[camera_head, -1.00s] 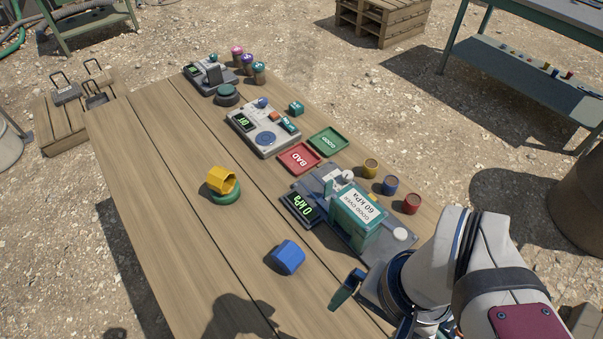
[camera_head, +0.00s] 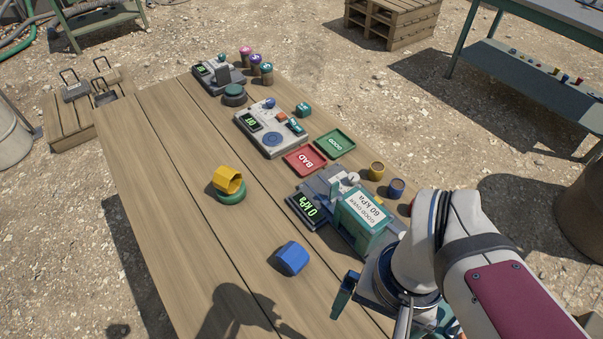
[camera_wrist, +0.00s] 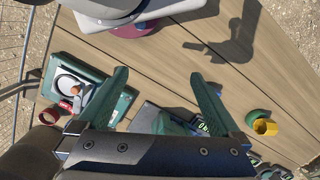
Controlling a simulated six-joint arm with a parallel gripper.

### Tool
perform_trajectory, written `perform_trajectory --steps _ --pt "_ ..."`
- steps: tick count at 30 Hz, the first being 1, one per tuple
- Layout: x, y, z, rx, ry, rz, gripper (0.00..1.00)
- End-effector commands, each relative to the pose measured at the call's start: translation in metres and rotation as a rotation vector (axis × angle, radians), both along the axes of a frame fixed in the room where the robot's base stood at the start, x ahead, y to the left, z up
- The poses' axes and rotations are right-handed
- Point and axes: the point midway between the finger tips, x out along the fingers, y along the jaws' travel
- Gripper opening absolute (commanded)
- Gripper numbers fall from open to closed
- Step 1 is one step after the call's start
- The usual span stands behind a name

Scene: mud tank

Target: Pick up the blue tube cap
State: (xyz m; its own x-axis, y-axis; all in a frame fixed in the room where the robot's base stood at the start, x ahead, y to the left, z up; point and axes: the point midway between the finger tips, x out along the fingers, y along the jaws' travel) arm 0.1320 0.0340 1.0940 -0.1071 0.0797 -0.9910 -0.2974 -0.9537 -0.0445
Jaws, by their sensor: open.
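A blue faceted cap (camera_head: 291,259) lies alone on the bare wooden table, near the front middle in the head view.
A teal press with a 0 kPa display (camera_head: 309,210) stands right behind the blue cap. A yellow piece (camera_head: 229,179) leans on a green ring. Yellow, blue (camera_head: 397,187) and red cups line the right edge. BAD (camera_head: 305,160) and GOOD trays lie farther back. The left side is clear.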

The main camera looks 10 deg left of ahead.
Motion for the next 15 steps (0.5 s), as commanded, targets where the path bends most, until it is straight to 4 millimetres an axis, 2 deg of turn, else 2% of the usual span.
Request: perform_trajectory --steps 3,5,6,8,10,12,15 --pt "0.018 0.01 -0.016 -0.189 0.162 0.528 1.0" --pt "0.035 0.024 -0.028 -0.319 0.245 0.858 1.0" --pt "0.046 0.038 -0.038 -0.416 0.297 1.086 1.0" --pt "0.06 0.069 -0.057 -0.576 0.371 1.426 1.0" --pt "0.067 0.112 -0.082 -0.779 0.445 1.795 1.0" --pt "0.062 0.153 -0.107 -0.978 0.502 2.094 1.0" --pt "0.047 0.196 -0.136 -1.209 0.553 2.373 1.0"
